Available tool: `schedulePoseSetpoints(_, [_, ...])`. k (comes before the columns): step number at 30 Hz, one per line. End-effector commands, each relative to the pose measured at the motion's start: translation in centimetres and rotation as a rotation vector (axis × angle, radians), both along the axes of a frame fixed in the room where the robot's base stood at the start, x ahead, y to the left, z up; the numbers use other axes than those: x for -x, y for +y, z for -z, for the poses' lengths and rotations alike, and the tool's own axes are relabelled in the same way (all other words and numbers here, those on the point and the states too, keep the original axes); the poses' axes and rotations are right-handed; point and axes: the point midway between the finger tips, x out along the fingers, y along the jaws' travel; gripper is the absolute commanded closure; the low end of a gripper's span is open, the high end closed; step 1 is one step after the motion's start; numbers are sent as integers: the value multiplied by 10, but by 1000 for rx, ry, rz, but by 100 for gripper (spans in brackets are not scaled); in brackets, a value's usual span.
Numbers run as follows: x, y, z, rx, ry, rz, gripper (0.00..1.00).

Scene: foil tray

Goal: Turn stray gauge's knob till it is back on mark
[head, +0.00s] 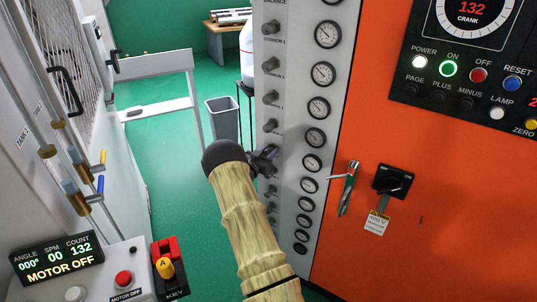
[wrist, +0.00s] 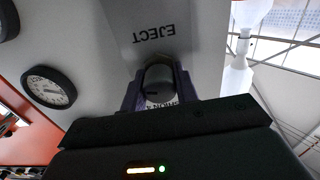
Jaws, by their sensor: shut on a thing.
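My gripper (head: 266,162) is at the light grey panel (head: 290,125), over the column of dark knobs. In the wrist view my gripper's purple fingers (wrist: 160,92) are shut on a dark round knob (wrist: 158,78), one on each side. That knob is hidden behind my gripper in the head view. A round black-rimmed gauge (wrist: 48,88) with a white face is beside it in the wrist view; its needle is too small to read. Several gauges run down the panel, including an upper gauge (head: 323,74) and a middle gauge (head: 312,163). Which one strays, I cannot tell.
A grey bin (head: 223,119) stands on the green floor behind. A control box (head: 60,257) reading "MOTOR OFF" is lower left.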

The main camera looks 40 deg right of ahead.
Motion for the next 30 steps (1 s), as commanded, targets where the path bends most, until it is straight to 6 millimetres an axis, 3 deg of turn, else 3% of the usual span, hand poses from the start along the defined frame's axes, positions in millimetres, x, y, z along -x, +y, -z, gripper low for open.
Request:
schedulePoseSetpoints(8, [0,1,7,-56,-153,0,93])
schedulePoseSetpoints(30, [2,1,8,-276,-773,0,93])
